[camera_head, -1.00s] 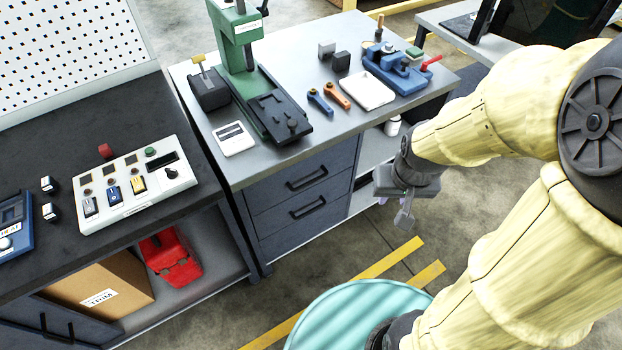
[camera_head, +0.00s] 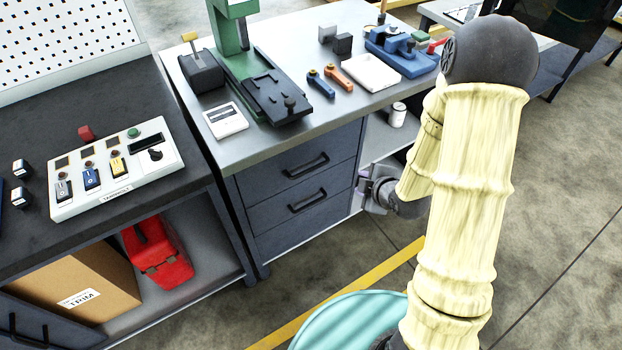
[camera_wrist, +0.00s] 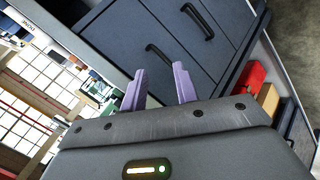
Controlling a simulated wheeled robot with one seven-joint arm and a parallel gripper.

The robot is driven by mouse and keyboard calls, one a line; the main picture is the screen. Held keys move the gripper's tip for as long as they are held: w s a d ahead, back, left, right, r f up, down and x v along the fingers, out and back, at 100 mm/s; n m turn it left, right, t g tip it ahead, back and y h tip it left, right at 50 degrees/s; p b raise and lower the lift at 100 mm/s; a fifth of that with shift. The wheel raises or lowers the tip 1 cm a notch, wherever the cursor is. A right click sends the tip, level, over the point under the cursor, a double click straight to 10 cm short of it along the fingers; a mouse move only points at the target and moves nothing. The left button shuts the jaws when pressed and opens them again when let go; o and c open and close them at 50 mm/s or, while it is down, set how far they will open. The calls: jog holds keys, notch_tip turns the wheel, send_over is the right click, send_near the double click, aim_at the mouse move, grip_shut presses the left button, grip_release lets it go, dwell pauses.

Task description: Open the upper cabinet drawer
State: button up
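The dark blue cabinet has an upper drawer (camera_head: 285,178) and a lower drawer (camera_head: 290,222), both shut. The upper drawer's black handle (camera_head: 306,166) also shows in the wrist view (camera_wrist: 160,62). The lower drawer's handle (camera_head: 308,201) shows there too (camera_wrist: 198,20). My gripper (camera_head: 364,186) is to the right of the drawers in the head view, partly hidden by my own arm. In the wrist view my gripper (camera_wrist: 158,84) has its two purple fingers apart, empty, with the upper handle beyond the fingertips and not between them.
The grey worktop (camera_head: 225,150) above the drawers holds a green press (camera_head: 235,35), a white tray (camera_head: 372,73) and small tools. Left is a dark bench (camera_head: 120,95) with a red toolbox (camera_head: 158,255) and a cardboard box (camera_head: 85,285) below. Open floor lies in front.

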jog(key=a+f+n+t+y+b, duration=0.4)
jog(key=f+n+y+b, duration=0.1)
jog(key=f+n+b, duration=0.1)
notch_tip(320, 180, down, 3)
jog(key=shift+s+a+r+n, duration=0.15)
jog(key=shift+s+a+n, duration=0.15)
jog(key=shift+n, duration=0.4)
jog(key=shift+w, duration=0.1)
jog(key=b, duration=1.5)
send_near(311, 168)
jog(key=x, duration=1)
jog(key=shift+f, duration=0.35)
